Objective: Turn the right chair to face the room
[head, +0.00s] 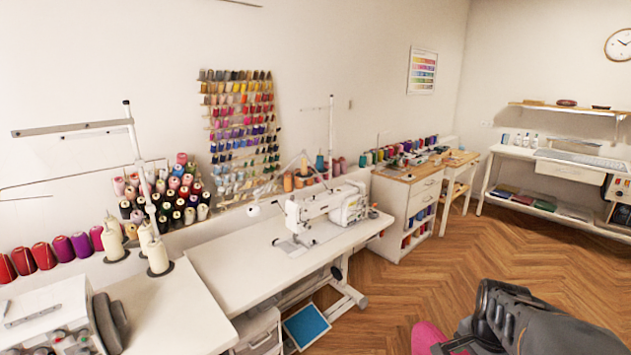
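A bright pink rounded surface (430,339) shows at the bottom edge, right of centre. It may be part of a chair, but most of it is outside the frame or hidden behind my arm, so which way it faces cannot be told. My dark gripper (468,335) and arm come in from the bottom right and overlap the pink surface in the picture. Whether they touch it cannot be told. The fingers are not clear enough to show whether they are open or shut. No whole chair is in view.
A white sewing table (250,270) with a sewing machine (325,208) stands along the left wall, its metal foot (350,294) reaching onto the floor. A drawer cabinet (412,200) and shelf table (530,207) stand farther back. The wooden floor (450,262) between is clear.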

